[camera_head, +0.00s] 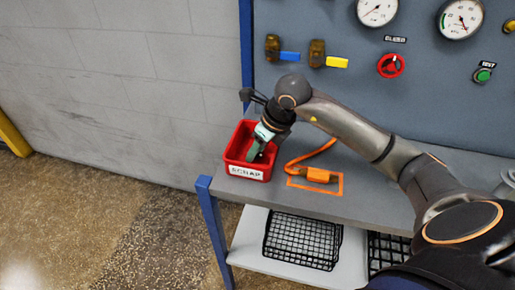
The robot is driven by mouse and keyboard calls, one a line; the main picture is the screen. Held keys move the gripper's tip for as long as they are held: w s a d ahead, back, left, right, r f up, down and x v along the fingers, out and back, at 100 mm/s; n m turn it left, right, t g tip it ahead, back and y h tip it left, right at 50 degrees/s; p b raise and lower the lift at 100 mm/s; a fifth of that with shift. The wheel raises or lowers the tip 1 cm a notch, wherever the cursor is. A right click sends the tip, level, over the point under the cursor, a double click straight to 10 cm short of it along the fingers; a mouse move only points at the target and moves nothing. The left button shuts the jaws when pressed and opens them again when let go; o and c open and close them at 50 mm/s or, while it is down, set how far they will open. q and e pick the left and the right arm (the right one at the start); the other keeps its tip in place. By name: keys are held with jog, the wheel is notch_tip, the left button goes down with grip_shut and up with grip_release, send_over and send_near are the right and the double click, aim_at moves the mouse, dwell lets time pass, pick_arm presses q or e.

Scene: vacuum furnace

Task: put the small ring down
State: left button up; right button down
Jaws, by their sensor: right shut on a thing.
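My right gripper (257,150) reaches in from the right and points down into a red bin (248,172) labelled SCRAP at the left end of the bench. Its fingertips are inside or just over the bin's opening. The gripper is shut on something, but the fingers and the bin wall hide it. I cannot make out the small ring. My left gripper is not in view.
Behind stands a panel with gauges, yellow and blue valve handles and a red knob (391,65). A black wire basket (302,241) sits on the lower shelf.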

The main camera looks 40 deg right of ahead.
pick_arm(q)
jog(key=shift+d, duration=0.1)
pick_arm(e)
jog(key=shift+c, duration=2.1)
grip_release()
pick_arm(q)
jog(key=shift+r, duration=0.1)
pick_arm(e)
jog(key=shift+r+p, duration=0.3)
jog(key=shift+r, duration=0.15)
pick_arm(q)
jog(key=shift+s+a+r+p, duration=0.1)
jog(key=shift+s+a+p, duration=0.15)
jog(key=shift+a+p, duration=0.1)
pick_arm(e)
jog(key=v, duration=1.1)
jog(key=shift+s+d+r, duration=0.1)
jog(key=shift+s+r, duration=0.05)
jog(key=shift+s, duration=0.1)
